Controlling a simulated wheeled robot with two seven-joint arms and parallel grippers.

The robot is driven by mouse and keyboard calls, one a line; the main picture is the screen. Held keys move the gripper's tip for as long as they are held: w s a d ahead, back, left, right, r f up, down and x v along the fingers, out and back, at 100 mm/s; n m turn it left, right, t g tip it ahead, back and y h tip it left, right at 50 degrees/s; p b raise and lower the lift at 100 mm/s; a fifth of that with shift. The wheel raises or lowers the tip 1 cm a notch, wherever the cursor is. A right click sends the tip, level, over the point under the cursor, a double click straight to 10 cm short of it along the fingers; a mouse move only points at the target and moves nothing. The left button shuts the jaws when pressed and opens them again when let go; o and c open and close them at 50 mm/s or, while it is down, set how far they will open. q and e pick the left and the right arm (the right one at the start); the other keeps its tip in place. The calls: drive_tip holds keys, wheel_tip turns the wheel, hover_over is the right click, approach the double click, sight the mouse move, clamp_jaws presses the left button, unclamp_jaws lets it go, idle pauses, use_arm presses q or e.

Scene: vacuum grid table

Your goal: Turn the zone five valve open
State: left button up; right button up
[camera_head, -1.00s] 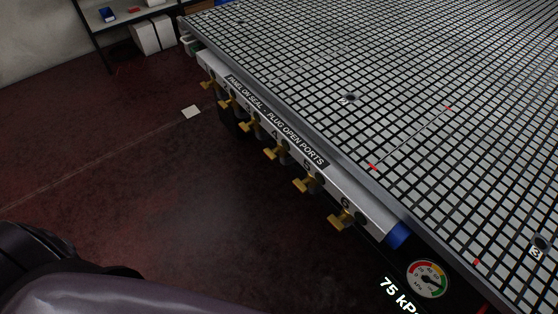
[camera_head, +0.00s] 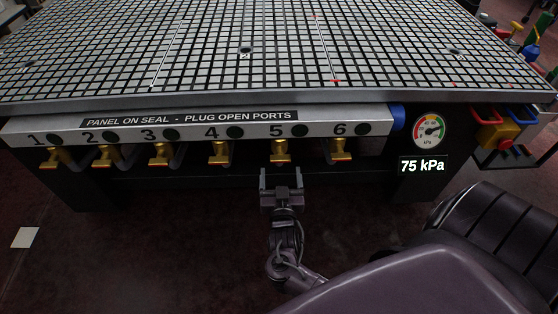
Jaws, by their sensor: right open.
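The zone five valve (camera_head: 281,152) is a brass handle under the number 5 on the grey manifold strip (camera_head: 70,138) along the table's front edge. Similar brass valves hang under the other numbers, such as valve four (camera_head: 219,153) and valve six (camera_head: 338,151). My right gripper (camera_head: 281,180) is open and empty, just below the zone five valve. Its two fingers point up towards the handle, with a small gap seeming to show between them. My left gripper is out of view.
The black grid table top (camera_head: 215,65) spreads behind the strip. A round gauge (camera_head: 429,130) and a 75 kPa display (camera_head: 422,166) sit right of the valves. A red and yellow emergency button (camera_head: 503,142) is at the far right.

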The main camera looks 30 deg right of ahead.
sight(280, 158)
drive_tip(key=x, duration=0.5)
drive_tip(key=shift+w+d, duration=0.25)
drive_tip(key=shift+d, duration=0.05)
drive_tip(key=shift+w+d, duration=0.25)
drive_tip(key=shift+w, duration=0.3)
drive_tip(key=shift+f, duration=0.1)
drive_tip(key=c, duration=1)
